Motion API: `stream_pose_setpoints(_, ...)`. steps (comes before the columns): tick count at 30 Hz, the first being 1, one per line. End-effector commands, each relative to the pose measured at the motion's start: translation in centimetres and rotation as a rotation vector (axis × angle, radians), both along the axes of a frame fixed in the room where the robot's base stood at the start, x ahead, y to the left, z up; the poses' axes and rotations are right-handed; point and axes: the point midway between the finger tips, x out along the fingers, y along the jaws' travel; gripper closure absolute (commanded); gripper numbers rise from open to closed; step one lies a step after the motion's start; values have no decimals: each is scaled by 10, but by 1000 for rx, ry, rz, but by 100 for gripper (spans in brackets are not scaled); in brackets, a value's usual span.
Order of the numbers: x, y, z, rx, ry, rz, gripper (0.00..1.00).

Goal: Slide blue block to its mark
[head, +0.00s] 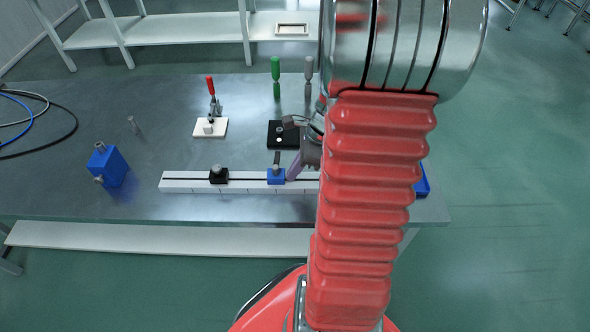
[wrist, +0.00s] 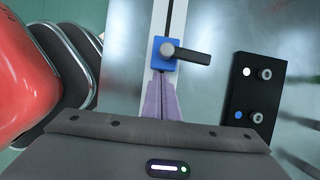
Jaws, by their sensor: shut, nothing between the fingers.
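The blue block (head: 276,177) sits on a white slotted rail (head: 190,187) in the head view, with a dark lever on it. It also shows in the wrist view (wrist: 157,63), where a dark bar with a grey round end lies across it. My gripper (head: 292,174) has pale purple fingers, shut and empty, at the right side of the block. In the wrist view the fingertips (wrist: 161,77) are right by the block's near edge; I cannot tell if they touch. The rail has small ticks along its front; which is the block's mark I cannot tell. My arm hides the rail's right end.
A black block with a knob (head: 218,176) sits further left on the same rail. A black panel (wrist: 253,105) with knobs stands behind the rail. A white plate with a red-handled clamp (head: 210,127) and a blue box (head: 108,166) are on the table. The rail between the two blocks is clear.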

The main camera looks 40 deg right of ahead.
Motion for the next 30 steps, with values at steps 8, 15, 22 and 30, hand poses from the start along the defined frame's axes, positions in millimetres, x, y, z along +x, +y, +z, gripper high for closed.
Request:
stream_pose_setpoints(8, -9, -14, -1, 0, 0, -1, 100)
stream_pose_setpoints(15, -21, -32, 13, -3, -3, 5, 100)
stream_pose_setpoints(22, -30, -41, 48, -3, -2, 9, 100)
stream_pose_setpoints(30, -39, -51, 84, -2, -1, 12, 100)
